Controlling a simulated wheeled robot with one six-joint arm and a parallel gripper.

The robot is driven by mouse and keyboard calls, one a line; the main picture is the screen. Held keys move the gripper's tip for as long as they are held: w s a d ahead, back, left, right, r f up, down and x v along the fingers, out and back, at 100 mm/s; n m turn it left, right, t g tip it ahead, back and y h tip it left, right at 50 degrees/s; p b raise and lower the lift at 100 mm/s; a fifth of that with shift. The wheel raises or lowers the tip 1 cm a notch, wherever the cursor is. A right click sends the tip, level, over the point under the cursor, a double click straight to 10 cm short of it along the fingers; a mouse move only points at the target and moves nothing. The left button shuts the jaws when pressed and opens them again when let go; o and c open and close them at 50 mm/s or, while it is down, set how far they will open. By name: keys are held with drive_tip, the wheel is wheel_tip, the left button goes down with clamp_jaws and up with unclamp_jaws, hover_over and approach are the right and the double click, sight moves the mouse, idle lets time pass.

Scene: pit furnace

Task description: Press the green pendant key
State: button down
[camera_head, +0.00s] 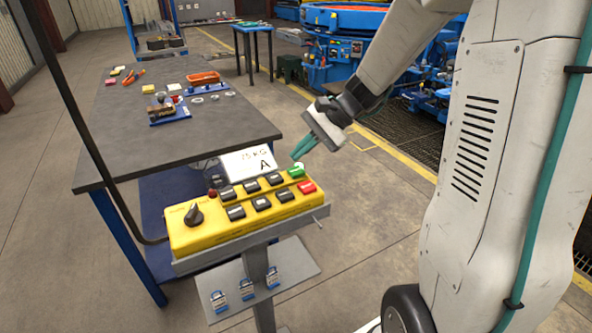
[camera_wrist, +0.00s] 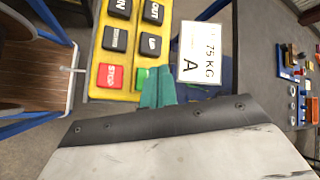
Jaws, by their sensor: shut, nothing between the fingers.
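The yellow pendant box (camera_head: 206,232) sits on a grey stand and carries several black keys, a black knob, a red key (camera_head: 306,187) and the green key (camera_head: 296,171) at its right end. My gripper (camera_head: 298,157) is shut and empty, its teal fingertips just above the green key in the head view. In the wrist view the green key (camera_wrist: 141,75) shows beside the red STOP key (camera_wrist: 111,77), partly hidden by my gripper (camera_wrist: 158,73). I cannot tell whether the fingertips touch the key.
A white card marked 75 KG A (camera_head: 250,161) stands behind the box. A dark workbench (camera_head: 124,125) with small parts and an orange tray (camera_head: 203,78) lies beyond. Blue machinery (camera_head: 340,65) stands at the back. Open floor lies right of the box.

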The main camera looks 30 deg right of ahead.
sight(301, 169)
drive_tip(key=shift+r, duration=1.9)
